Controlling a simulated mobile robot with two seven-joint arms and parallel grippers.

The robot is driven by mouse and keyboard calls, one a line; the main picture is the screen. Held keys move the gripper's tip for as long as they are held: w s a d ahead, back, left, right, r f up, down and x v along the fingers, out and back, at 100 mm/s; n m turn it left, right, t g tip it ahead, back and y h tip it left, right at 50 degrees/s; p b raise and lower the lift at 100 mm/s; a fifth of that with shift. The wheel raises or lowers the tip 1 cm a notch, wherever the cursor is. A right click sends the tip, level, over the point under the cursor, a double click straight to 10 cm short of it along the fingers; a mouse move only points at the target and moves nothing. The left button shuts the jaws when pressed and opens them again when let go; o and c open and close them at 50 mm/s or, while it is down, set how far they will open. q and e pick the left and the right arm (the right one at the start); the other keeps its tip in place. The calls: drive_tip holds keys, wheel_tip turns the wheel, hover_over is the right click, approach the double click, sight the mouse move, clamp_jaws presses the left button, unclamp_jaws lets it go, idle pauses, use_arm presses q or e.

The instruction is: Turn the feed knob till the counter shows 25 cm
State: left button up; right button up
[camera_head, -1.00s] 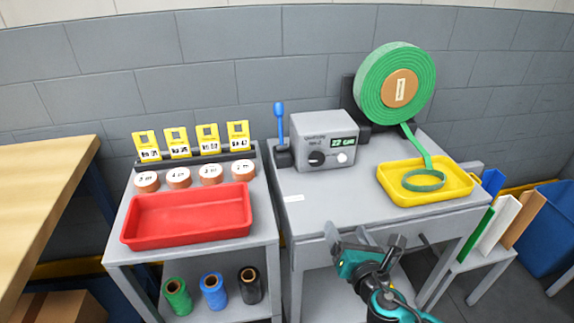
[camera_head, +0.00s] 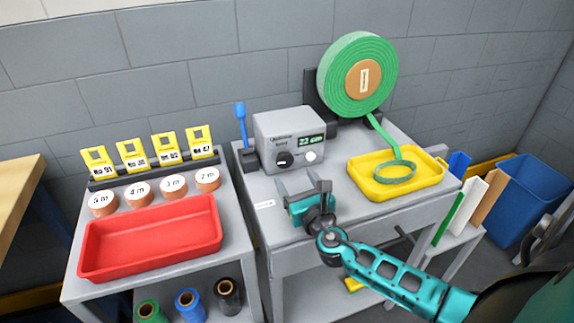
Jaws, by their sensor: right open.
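The grey feeder box (camera_head: 289,126) stands on the right-hand grey table. Its small green counter display (camera_head: 311,142) seems to read 22 cm, though the digits are tiny. The dark feed knob (camera_head: 284,159) is low on the left of its front face, beside a white round button (camera_head: 311,156). My right gripper (camera_head: 303,186) is open and empty, in front of and below the box, its fingers pointing toward it. A gap shows between the fingers and the knob. My left gripper is out of view.
A green strap roll (camera_head: 333,85) stands behind, its strap running into a yellow tray (camera_head: 436,176). A blue-handled tool (camera_head: 241,122) stands left of the box. A red tray (camera_head: 151,252), tape rolls and yellow tags occupy the left table.

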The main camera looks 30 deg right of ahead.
sight(286, 163)
drive_tip(key=x, duration=0.6)
drive_tip(key=shift+a, duration=0.1)
drive_tip(key=shift+w, duration=0.2)
drive_tip(key=shift+c, duration=0.4)
